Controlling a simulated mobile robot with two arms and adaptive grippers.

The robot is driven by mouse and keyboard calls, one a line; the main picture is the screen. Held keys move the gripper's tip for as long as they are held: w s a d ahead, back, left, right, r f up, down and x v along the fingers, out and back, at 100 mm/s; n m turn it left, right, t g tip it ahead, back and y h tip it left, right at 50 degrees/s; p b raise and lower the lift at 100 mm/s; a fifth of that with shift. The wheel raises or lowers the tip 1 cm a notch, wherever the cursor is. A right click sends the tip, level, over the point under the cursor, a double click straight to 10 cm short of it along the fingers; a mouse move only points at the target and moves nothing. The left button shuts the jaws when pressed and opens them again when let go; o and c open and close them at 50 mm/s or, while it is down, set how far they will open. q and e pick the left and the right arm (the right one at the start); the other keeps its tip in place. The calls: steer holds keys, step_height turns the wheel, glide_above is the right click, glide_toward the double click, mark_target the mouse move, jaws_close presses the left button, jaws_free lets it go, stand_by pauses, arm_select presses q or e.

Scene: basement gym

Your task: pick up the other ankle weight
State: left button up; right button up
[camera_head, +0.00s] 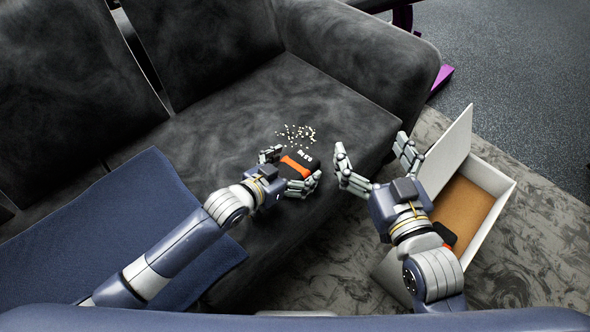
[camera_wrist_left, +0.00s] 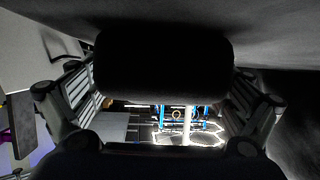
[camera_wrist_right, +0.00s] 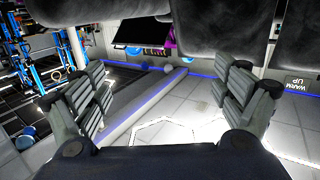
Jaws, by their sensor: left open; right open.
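A black ankle weight (camera_head: 299,163) with an orange band and white lettering lies on the dark sofa seat. My left gripper (camera_head: 286,170) is open around it, with a finger on either side; I cannot tell whether they touch it. In the left wrist view a dark rounded shape, the weight (camera_wrist_left: 163,65), fills the space between the open fingers. My right gripper (camera_head: 374,150) is open and empty between the sofa and an open white box. A black and red item (camera_head: 444,234) shows at the box, partly hidden by my right arm; it looks like another ankle weight.
The white box (camera_head: 498,207) with a brown bottom stands on the grey patterned rug (camera_head: 545,245), its lid raised. Small pale crumbs (camera_head: 296,133) lie on the sofa (camera_head: 225,115) beyond the weight. A blue cloth (camera_head: 120,225) covers the left seat. The sofa arm (camera_head: 365,50) rises behind.

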arm_select(q)
steer(key=c, duration=1.3)
steer(key=shift+r, duration=0.1)
steer(key=shift+c, duration=0.8)
steer(key=shift+r, duration=0.1)
